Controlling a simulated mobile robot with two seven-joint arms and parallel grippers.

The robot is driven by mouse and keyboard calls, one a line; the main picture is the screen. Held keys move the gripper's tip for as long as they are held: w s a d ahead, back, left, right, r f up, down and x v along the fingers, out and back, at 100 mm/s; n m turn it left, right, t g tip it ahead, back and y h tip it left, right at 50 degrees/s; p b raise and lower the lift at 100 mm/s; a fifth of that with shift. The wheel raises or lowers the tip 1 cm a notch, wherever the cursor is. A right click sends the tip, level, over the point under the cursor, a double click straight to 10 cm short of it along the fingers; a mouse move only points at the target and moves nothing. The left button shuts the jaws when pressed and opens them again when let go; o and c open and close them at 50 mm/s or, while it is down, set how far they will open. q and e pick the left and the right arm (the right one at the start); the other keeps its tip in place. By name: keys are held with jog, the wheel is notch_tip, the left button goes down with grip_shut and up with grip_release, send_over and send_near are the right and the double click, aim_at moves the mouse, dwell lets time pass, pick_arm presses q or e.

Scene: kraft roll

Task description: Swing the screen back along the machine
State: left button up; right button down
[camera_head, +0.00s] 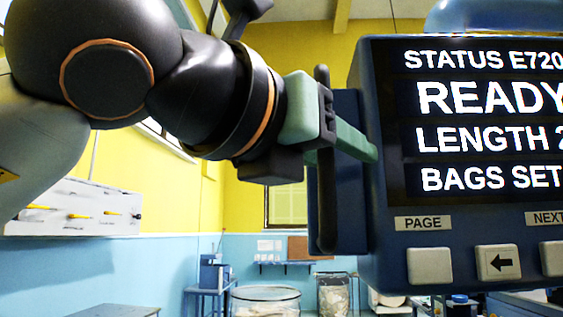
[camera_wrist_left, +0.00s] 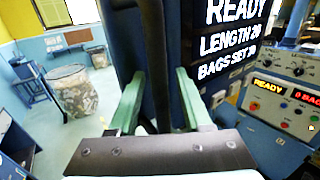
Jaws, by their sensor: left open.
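The screen (camera_head: 398,215) is a dark blue box at the right of the head view, with a lit display reading READY and a row of buttons below. A black upright handle bar (camera_head: 326,190) runs along its left side. In the left wrist view the screen (camera_wrist_left: 190,35) shows at an angle, with the bar (camera_wrist_left: 155,60) in front. My left gripper (camera_head: 345,141), with green fingers, is at the bar. In the wrist view its fingers (camera_wrist_left: 158,95) are open, one on each side of the bar. Contact cannot be told. My right gripper is not in view.
A control panel with red and yellow readouts (camera_wrist_left: 285,98) stands at the right of the wrist view. A white board with yellow-handled tools (camera_head: 85,205) hangs on the left wall.

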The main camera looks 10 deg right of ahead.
pick_arm(q)
jog(key=shift+w+d, duration=0.2)
jog(key=shift+d, duration=0.1)
jog(key=shift+c, duration=0.4)
grip_shut()
dwell(0.9)
